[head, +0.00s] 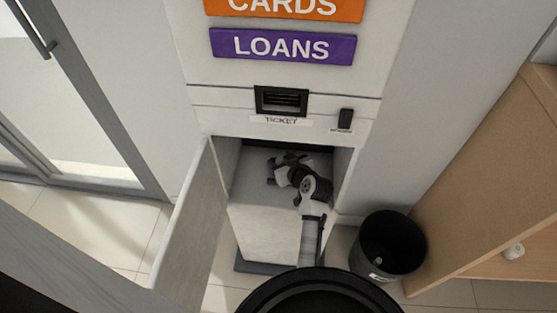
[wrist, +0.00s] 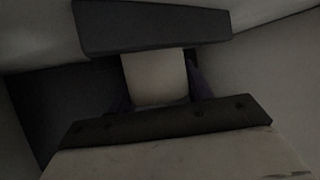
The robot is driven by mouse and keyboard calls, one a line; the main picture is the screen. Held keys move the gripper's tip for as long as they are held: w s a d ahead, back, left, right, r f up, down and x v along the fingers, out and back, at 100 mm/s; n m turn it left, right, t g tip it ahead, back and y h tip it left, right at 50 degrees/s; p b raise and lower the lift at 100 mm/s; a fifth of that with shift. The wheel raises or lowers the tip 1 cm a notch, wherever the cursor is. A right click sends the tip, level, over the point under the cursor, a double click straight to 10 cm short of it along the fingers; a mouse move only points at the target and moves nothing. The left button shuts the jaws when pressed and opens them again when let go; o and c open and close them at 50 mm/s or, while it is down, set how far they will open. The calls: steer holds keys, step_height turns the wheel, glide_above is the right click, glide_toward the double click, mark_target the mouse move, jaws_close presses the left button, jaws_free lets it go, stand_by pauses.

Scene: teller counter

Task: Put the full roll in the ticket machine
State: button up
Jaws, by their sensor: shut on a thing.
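The ticket machine (head: 285,122) is a white cabinet with a ticket slot and an open compartment below it. Its door (head: 185,222) stands swung open to the left. My gripper (head: 275,171) is inside the compartment, above its pale inner surface. In the wrist view two dark bars, my gripper's fingers, close from above and below on a pale thing (wrist: 155,75), which seems to be the full roll. Its ends and whatever lies beneath it are mostly hidden. The head view shows only a small white part among the dark fingers.
A black bin (head: 388,247) stands on the floor right of the machine. A glass door is at left. The compartment walls are close around my arm.

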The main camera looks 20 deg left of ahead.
steer(key=shift+r, duration=0.1)
steer(key=o, duration=1)
steer(key=shift+f, duration=0.2)
steer(key=shift+r, duration=0.25)
steer(key=b+v, duration=0.1)
steer(key=v, duration=1.1)
steer(key=shift+f, duration=0.1)
